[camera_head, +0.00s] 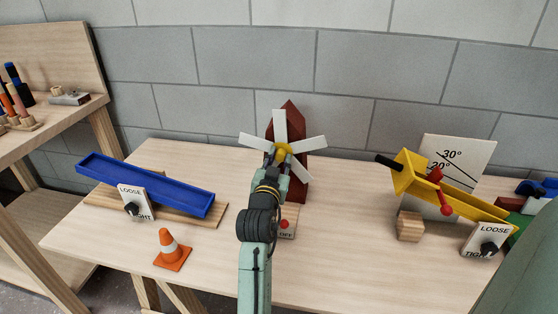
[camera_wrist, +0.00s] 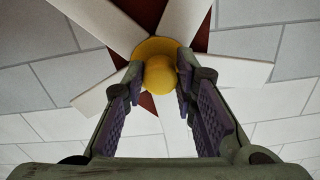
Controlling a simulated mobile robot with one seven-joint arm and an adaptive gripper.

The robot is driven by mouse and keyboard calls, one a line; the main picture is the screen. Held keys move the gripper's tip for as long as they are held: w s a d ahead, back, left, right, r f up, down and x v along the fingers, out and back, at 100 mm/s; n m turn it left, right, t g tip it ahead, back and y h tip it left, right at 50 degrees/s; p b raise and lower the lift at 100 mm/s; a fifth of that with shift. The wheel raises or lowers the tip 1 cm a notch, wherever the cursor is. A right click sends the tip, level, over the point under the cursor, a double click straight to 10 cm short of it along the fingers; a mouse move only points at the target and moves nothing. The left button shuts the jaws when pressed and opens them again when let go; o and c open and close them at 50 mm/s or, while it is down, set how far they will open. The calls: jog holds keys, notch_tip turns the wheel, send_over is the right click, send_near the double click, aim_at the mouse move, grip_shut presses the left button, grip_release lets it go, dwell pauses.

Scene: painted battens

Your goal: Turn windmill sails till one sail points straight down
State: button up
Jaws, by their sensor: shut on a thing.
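The windmill has several white sails (camera_head: 280,126) around a yellow hub (camera_head: 283,149), in front of a red-brown tower (camera_head: 298,112). In the head view one sail points nearly straight up, leaning slightly left; others point left, upper right and lower right. My arm hides the lower part of the wheel, so the lowest sails cannot be seen there. My gripper (camera_head: 280,160) reaches the hub from the front. In the wrist view the fingers of my gripper (camera_wrist: 159,82) are closed on the round yellow hub knob (camera_wrist: 160,75), with white sails (camera_wrist: 232,69) spreading behind it.
A small box (camera_head: 288,222) with a red button and "OFF" stands below the windmill. A blue trough (camera_head: 145,184) and an orange cone (camera_head: 171,250) are at left. A yellow tilting chute (camera_head: 455,193), a wooden block (camera_head: 409,227) and a LOOSE/TIGHT knob plate (camera_head: 486,242) are at right.

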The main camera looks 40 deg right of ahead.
grip_shut()
dwell(0.5)
jog(key=n+p, duration=0.1)
jog(key=n, duration=0.2)
jog(key=shift+r+p, duration=0.1)
jog(key=shift+p, duration=0.2)
jog(key=shift+n+p, duration=0.6)
jog(key=shift+n, duration=0.9)
jog(key=shift+s, duration=0.1)
jog(key=o, duration=0.6)
grip_release()
jog(key=shift+o, duration=0.2)
